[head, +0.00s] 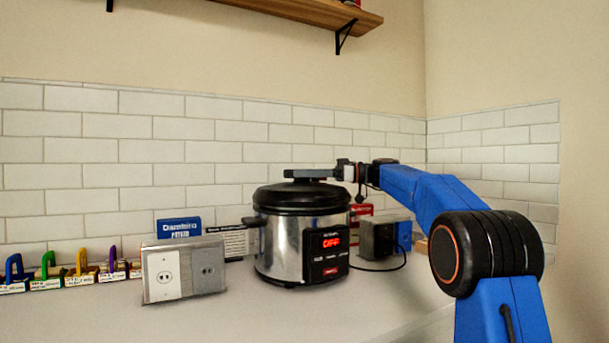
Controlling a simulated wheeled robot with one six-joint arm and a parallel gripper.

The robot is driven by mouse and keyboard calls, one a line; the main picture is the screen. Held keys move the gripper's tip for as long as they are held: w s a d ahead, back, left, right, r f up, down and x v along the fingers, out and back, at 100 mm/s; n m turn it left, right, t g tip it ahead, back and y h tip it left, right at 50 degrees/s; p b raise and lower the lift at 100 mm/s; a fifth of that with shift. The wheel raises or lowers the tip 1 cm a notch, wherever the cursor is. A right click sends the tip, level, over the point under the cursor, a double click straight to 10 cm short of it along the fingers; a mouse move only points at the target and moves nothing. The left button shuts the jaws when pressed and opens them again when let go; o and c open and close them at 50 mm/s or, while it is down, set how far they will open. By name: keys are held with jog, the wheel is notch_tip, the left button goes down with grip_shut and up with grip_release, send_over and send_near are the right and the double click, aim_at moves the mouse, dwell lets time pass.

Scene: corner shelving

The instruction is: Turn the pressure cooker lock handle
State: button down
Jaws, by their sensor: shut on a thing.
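The pressure cooker (290,240) stands upright on the counter, with a steel body, a black lid and a red lit display on its front. Its dark lock handle (299,174) is a flat bar above the middle of the lid, pointing left. My gripper (328,173) reaches in from the right, just above the lid, and is shut on the handle's right part. The fingertips are small and dark here, so the exact contact is hard to see.
An outlet box (183,268) stands left of the cooker, in front of a blue box (180,228). A second outlet box (380,238) with a black cord is on the right. Colored padlocks (82,263) line the far left. A wooden shelf (315,12) hangs above.

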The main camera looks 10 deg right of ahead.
jog(key=shift+w+n+g, duration=0.1)
jog(key=shift+n+g, duration=0.6)
jog(key=shift+g, duration=0.7)
jog(key=c, duration=1.6)
grip_release()
jog(key=shift+d, duration=0.15)
jog(key=d, duration=1.1)
jog(key=s+d, duration=0.1)
jog(key=d, duration=0.5)
jog(key=shift+s, duration=0.1)
jog(key=shift+d, duration=0.1)
